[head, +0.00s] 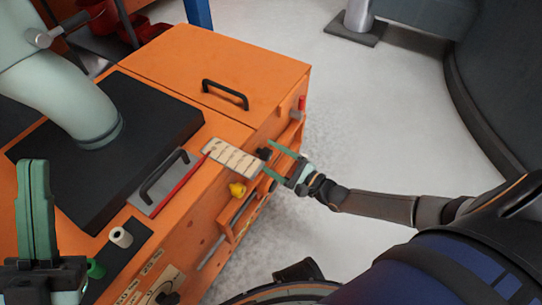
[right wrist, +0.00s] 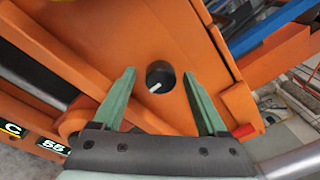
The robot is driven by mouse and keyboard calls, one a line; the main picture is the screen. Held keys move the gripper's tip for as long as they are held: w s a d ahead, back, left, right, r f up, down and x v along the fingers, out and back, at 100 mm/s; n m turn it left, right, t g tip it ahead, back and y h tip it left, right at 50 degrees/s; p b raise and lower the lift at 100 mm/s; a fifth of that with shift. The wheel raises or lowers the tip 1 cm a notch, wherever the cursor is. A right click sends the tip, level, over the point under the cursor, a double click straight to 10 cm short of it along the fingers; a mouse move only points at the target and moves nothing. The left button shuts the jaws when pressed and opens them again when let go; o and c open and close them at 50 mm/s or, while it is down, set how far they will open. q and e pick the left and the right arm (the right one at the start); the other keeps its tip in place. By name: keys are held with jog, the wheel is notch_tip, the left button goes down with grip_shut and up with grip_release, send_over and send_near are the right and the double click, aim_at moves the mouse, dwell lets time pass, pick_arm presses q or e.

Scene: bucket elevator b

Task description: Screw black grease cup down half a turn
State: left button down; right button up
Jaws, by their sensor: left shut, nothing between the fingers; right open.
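The black grease cup (right wrist: 161,78) shows in the right wrist view as a round black knob with a white mark, on an orange panel. In the head view the dark cup (head: 264,153) sits on the orange machine's right side. My right gripper (head: 270,157) is open, with its green fingers pointing at that side. In the right wrist view the fingers of this gripper (right wrist: 159,74) stand on either side of the cup with gaps; I cannot tell whether the tips reach past its face. My left gripper (head: 37,165) is shut and empty at the left.
A yellow knob (head: 237,189) sits left of and below the cup. A beige labelled plate (head: 232,158) lies on the top edge. A red part (head: 301,103) is near the far corner. Orange rails (head: 240,215) run below. The floor (head: 370,110) at the right is clear.

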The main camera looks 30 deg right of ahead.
jog(key=p+v, duration=0.3)
jog(key=v, duration=0.9)
jog(key=shift+s, duration=0.2)
jog(key=shift+d, duration=0.15)
